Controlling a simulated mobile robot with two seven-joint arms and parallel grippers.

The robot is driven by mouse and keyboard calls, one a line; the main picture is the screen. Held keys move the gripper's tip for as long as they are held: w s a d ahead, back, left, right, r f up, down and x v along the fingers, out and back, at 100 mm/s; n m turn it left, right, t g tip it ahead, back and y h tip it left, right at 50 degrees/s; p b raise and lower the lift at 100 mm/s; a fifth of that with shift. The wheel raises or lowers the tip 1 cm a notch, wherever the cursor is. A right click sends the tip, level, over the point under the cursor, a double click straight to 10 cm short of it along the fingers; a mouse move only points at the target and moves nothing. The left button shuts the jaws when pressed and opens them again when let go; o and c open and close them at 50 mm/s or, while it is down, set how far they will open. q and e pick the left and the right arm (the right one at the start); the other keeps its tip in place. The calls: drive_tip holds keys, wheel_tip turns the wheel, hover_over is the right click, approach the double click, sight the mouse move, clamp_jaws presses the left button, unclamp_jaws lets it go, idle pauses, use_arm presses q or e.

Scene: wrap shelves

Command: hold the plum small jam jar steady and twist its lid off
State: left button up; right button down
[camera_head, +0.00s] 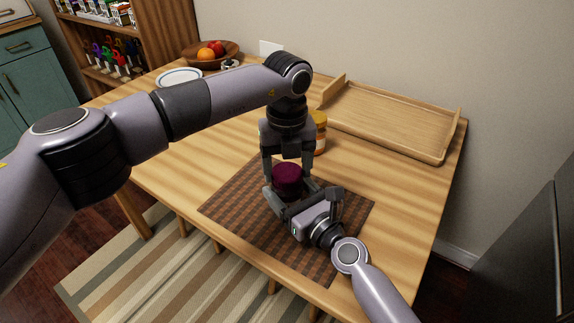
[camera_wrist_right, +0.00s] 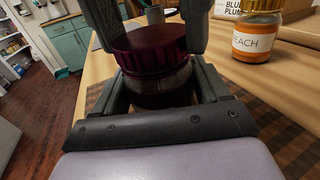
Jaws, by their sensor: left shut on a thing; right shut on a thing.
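The plum small jam jar stands upright on the checked mat. Its dark plum lid (camera_head: 288,176) shows in the head view between the fingers of my left gripper (camera_head: 287,171), which reaches down from above and is shut on the lid. My right gripper (camera_head: 289,194) comes in low from the front right and is shut on the jar's body. In the right wrist view the lid (camera_wrist_right: 150,48) sits on top of the glass jar body (camera_wrist_right: 165,80), with left fingers on both sides of it. Whether the lid is loose cannot be told.
A peach jar (camera_head: 320,132) with a yellow lid stands just behind, close to my left gripper. A wooden tray (camera_head: 390,115) lies at the back right. A fruit bowl (camera_head: 208,58) and a plate (camera_head: 180,77) are at the far left. The checked mat (camera_head: 235,207) is otherwise clear.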

sight(287, 172)
use_arm(q)
drive_tip(key=shift+r, duration=0.1)
drive_tip(key=shift+r, duration=1)
drive_tip(key=shift+r, duration=2)
use_arm(e)
unclamp_jaws()
drive_tip(key=shift+s+d, duration=0.1)
